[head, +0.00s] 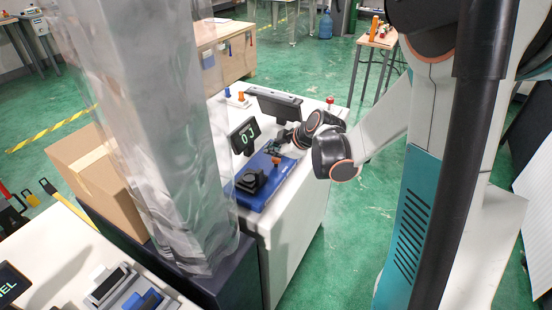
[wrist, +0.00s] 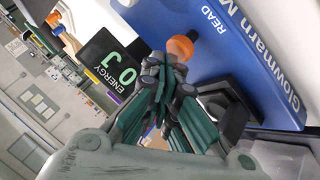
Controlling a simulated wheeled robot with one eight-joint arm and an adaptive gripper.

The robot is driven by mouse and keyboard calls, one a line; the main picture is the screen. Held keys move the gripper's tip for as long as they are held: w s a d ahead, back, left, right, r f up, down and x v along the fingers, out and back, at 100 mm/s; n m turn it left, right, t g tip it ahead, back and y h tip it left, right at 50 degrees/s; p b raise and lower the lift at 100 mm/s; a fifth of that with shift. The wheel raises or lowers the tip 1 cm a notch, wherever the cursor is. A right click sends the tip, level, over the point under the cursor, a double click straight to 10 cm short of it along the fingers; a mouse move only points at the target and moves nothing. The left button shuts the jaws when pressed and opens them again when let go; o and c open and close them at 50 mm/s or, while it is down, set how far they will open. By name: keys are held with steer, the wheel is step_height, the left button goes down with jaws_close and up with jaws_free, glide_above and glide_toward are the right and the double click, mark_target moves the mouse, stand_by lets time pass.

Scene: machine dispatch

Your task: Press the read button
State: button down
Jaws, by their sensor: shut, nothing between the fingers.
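The blue meter panel (head: 268,181) lies on the white bench; in the wrist view (wrist: 248,50) it shows the printed words READ and "Glowmarn M...". An orange button (wrist: 181,46) stands up near the READ print; it also shows in the head view (head: 276,160). The small black display (wrist: 112,62) reads 0 J ENERGY, and in the head view (head: 244,136) it stands behind the panel. My gripper (wrist: 163,68) is shut and empty, its fingertips close to the orange button. I cannot tell whether they touch it.
A black square holder (head: 250,180) sits on the panel's near end. A wider dark screen (head: 274,104) stands behind my gripper. A red button (head: 330,100) is at the bench's far right corner. A tall clear-wrapped column (head: 160,120) and a cardboard box (head: 95,180) stand left.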

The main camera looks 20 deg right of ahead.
mark_target(274, 160)
steer(key=shift+f+b, duration=0.4)
steer(key=shift+f, duration=0.1)
stand_by(0.4)
steer(key=shift+r, duration=0.15)
steer(key=shift+r+p, duration=0.75)
steer(key=shift+r, duration=0.15)
steer(key=shift+r+p, duration=1.85)
steer(key=shift+r, duration=0.6)
